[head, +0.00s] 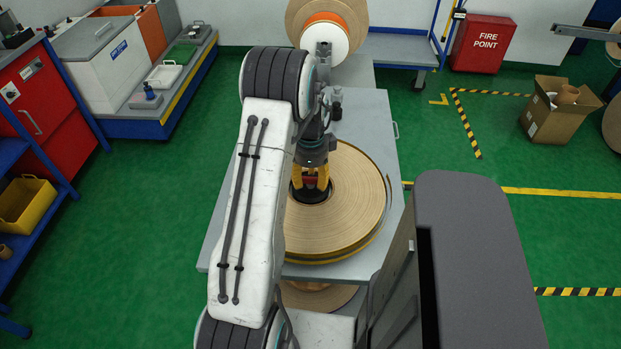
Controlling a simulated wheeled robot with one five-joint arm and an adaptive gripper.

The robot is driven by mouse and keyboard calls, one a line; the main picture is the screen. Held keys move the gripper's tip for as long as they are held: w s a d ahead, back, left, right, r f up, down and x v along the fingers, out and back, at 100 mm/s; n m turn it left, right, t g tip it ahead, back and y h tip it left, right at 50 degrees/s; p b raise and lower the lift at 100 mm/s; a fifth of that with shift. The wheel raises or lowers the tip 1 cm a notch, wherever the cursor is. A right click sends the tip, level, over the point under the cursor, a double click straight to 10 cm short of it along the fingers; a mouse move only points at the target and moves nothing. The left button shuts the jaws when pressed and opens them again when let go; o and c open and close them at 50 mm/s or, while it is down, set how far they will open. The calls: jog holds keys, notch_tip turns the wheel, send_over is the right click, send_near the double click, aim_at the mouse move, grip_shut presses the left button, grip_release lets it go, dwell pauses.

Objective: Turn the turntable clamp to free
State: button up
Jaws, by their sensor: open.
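The turntable (347,205) carries a large flat tan tape roll and sits on a grey machine table in the middle of the head view. At the hub is a dark clamp with a red part (313,198), mostly covered by my gripper. My gripper (312,184) points down over the hub with its yellow fingers on either side of the red part. The fingers are open. I cannot tell whether they touch the clamp. My arm hides the left part of the roll.
The grey machine table (365,115) has bare room behind the roll. An orange and white spool (327,38) stands at the back. A cardboard box (560,108) and a red fire point cabinet (484,43) are at the right. Green floor lies open on both sides.

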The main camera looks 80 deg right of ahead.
jog(key=shift+o, duration=0.3)
grip_shut()
dwell(0.3)
